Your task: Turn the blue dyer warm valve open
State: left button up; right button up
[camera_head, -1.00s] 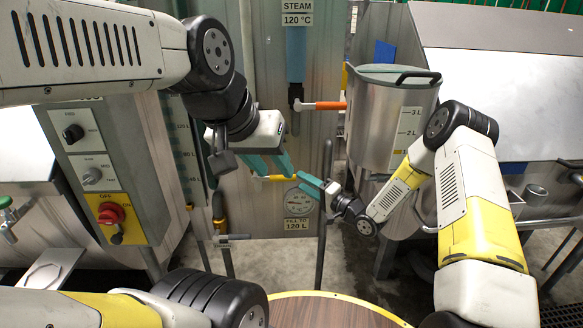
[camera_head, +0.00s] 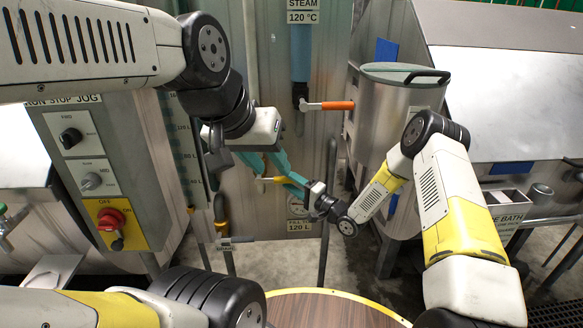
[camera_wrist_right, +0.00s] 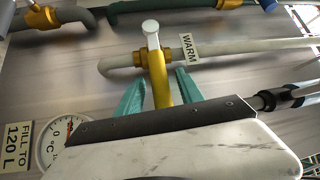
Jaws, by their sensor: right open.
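The warm valve lever (camera_head: 281,180) has a yellow grip and a white end, and sticks out to the right in the head view. In the right wrist view the yellow lever (camera_wrist_right: 158,80) runs from its white end down between my two teal fingers, beside the WARM label (camera_wrist_right: 189,47) and brass fittings. My right gripper (camera_wrist_right: 160,88) is open around the lever, with a gap to each side. It also shows in the head view (camera_head: 286,172). My left gripper (camera_head: 263,160) appears open and empty, close above and left of the lever.
An orange lever (camera_head: 330,105) sits above right, under the steam label (camera_head: 301,11). A steel pot (camera_head: 392,115) stands to the right. A control box (camera_head: 95,170) with a red knob is at the left. A round gauge (camera_wrist_right: 52,142) is below the valve.

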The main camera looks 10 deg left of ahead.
jog(key=shift+x, duration=2.05)
grip_shut()
jog(key=shift+d, duration=0.1)
